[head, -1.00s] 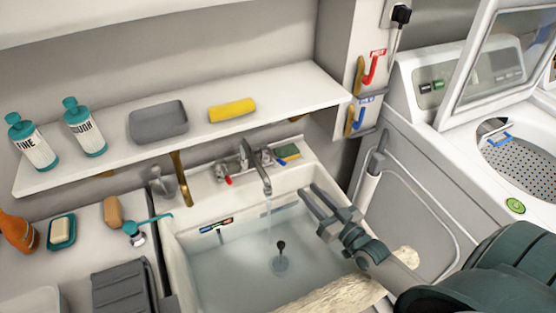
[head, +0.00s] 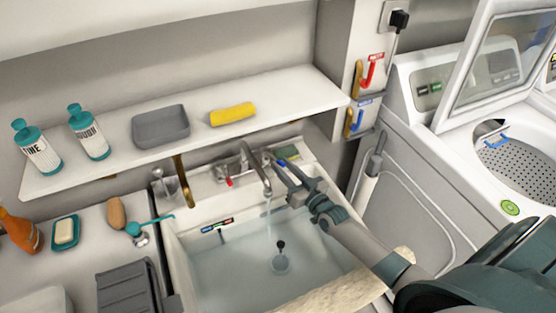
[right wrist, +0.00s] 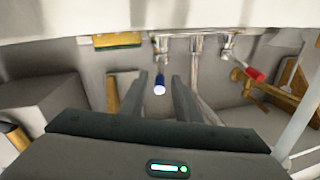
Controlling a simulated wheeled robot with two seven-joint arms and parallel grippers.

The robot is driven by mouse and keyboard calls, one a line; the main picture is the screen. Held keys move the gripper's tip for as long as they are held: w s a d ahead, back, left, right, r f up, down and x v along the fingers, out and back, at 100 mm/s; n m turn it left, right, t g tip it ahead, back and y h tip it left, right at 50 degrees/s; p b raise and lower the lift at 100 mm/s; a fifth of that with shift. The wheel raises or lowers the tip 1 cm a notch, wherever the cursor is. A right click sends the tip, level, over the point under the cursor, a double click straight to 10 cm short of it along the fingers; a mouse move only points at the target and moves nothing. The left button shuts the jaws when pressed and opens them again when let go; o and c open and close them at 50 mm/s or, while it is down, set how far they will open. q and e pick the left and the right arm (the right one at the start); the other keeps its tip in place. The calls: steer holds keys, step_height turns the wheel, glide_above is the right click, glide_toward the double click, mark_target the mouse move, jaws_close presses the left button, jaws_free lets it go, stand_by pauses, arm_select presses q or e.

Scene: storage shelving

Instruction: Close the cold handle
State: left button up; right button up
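The tap (head: 256,170) stands at the back of the sink, and a stream of water falls from its spout. The blue-tipped cold handle (right wrist: 160,84) shows in the right wrist view, in the gap between my right gripper's two fingers. The red-tipped hot handle (right wrist: 254,74) is to its right there, and left of the spout in the head view (head: 229,182). My right gripper (head: 284,170) is open, just right of the spout in the head view, its fingers partly covering the cold handle. I cannot tell whether they touch it. My left gripper is not in view.
The sink (head: 205,270) holds water. A shelf (head: 285,95) with bottles, a grey tray and a yellow roll runs above the tap. A green-yellow sponge (head: 288,152) lies behind my right gripper. A washing machine (head: 420,180) stands at the right.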

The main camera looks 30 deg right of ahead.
mark_target(278, 160)
steer(key=shift+w+a, duration=0.2)
steer(key=shift+w, duration=1.55)
jaws_close()
